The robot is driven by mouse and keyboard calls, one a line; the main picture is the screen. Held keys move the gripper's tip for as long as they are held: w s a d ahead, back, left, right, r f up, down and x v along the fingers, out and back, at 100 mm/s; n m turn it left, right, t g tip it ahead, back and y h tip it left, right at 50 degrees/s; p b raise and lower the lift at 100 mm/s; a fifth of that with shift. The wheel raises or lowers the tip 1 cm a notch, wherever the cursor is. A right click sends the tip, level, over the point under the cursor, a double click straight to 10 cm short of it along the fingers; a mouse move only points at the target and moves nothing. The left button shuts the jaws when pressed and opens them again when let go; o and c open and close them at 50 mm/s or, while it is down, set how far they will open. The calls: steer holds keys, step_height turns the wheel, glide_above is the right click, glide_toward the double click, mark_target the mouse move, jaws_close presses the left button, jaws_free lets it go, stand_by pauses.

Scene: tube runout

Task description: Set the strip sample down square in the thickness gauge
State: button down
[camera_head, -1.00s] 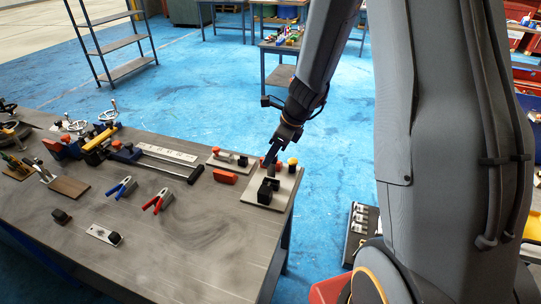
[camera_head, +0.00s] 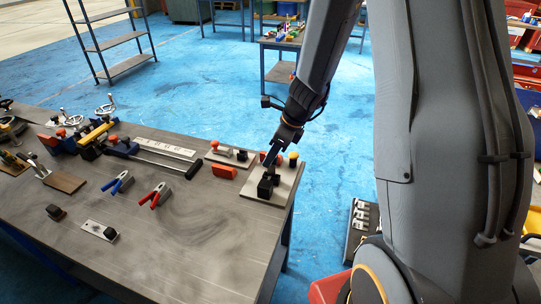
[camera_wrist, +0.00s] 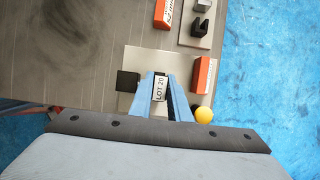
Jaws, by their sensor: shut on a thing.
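My gripper (camera_head: 268,160) points down over a pale plate with blocks, which looks like the thickness gauge (camera_head: 284,190), at the table's right corner. In the wrist view its two blue-grey fingers (camera_wrist: 163,90) are shut on the strip sample, whose white "LOT 20" label (camera_wrist: 160,88) shows between them. The gauge plate (camera_wrist: 150,60) lies below. A black block (camera_wrist: 128,81) is left of the fingers, an orange-red block (camera_wrist: 204,75) right of them, and a yellow knob (camera_wrist: 204,115) lower right. The fingers hide the sample's lower end, so I cannot tell whether it touches the plate or sits square.
A second small plate with a black clip (camera_wrist: 200,27) and a loose orange-red block (camera_wrist: 163,14) are close by. Red-handled pliers (camera_head: 154,195) and blue-handled pliers (camera_head: 118,182) lie farther left. The table's middle is clear; its right edge is close to the gauge.

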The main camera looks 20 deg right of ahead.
steer(key=shift+f+b, duration=0.75)
steer(key=shift+f, duration=0.25)
steer(key=c, duration=1.6)
jaws_free()
steer(key=v, duration=0.8)
steer(key=s+n+h, duration=0.1)
steer(key=s+n, duration=0.4)
steer(key=n, duration=0.3)
steer(key=s+a+r+n+g+h, duration=0.1)
steer(key=s+n, duration=0.4)
steer(key=n, duration=0.3)
steer(key=s+a+n+h, duration=0.1)
steer(key=s+n, duration=0.4)
steer(key=n, duration=0.4)
steer(key=shift+s+a+r+h, duration=0.25)
steer(key=shift+r+h, duration=0.15)
